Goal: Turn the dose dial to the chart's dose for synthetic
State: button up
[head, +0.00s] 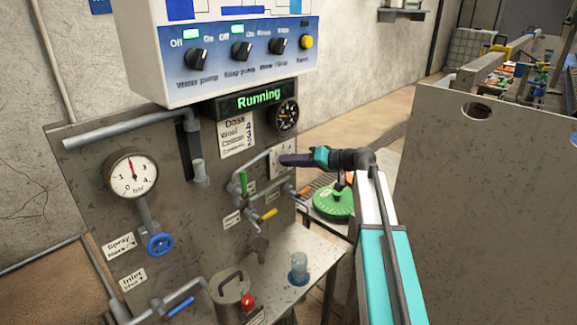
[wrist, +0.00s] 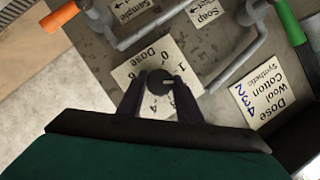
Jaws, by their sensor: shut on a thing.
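The dose dial (wrist: 160,80) is a dark round knob on a pale plate marked Dose, with digits around it. A light mark on the knob points right in the wrist view; I cannot tell which digit it meets. My gripper (wrist: 158,88) is shut on the knob, one finger on each side, hiding part of the scale. In the head view my gripper (head: 290,159) reaches the pale dial plate (head: 279,171) from the right. The chart (head: 237,136) lists wool, cotton and synthetic. In the wrist view the chart (wrist: 264,100) shows blue 2, 3 and 4, the 2 nearest the synthetic line.
Pipes with a green-handled valve (head: 243,182) and a yellow-handled valve (head: 265,214) lie left of the dial. A pressure gauge (head: 132,175) and blue wheel (head: 158,244) are farther left. A display (head: 259,99) reads Running. A grey partition (head: 480,200) stands at right.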

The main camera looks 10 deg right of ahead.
jog(key=shift+s+f, duration=0.15)
jog(key=o, duration=1)
jog(key=shift+d, duration=0.1)
jog(key=shift+o, duration=0.2)
jog(key=b+v, duration=0.3)
jog(key=v, duration=1.1)
